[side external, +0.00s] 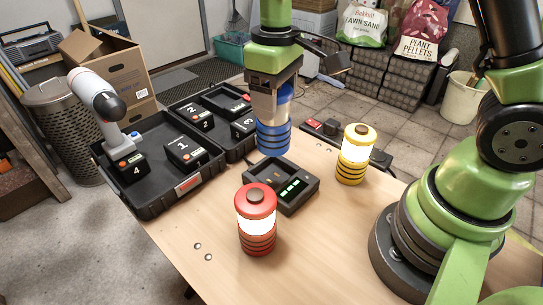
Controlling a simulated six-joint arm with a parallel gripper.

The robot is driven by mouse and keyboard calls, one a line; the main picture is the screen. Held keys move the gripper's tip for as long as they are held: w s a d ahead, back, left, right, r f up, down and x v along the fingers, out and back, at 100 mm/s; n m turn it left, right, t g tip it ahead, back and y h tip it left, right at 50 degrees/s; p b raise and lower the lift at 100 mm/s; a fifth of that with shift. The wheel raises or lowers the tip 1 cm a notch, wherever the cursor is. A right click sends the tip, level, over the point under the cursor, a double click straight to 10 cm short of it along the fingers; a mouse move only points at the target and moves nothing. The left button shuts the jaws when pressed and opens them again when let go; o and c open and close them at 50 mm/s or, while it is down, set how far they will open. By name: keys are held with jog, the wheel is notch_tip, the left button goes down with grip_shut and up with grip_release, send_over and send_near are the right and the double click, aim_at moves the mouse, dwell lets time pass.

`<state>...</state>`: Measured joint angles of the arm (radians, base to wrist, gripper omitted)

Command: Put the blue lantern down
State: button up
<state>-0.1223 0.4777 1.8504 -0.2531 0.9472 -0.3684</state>
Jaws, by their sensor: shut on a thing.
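The blue lantern (273,137) hangs upright in my gripper (271,100), which is shut on its upper part. My fingers hide much of the lantern's top. In the picture its ribbed blue base is just above the back of a black charger (303,192) with green lights. Whether the base touches anything below cannot be told from this one view.
A lit red lantern (257,230) stands in front of the charger, and a lit yellow lantern (355,154) stands to its right. A black open case (154,204) with numbered battery blocks lies at left. A power strip (328,131) lies behind. The table's front left is clear.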

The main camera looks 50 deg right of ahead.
aim_at(274, 138)
notch_tip(274, 138, down, 8)
dwell(0.4)
jog(key=shift+f, duration=0.1)
jog(key=shift+f, duration=0.15)
jog(key=o, duration=1.4)
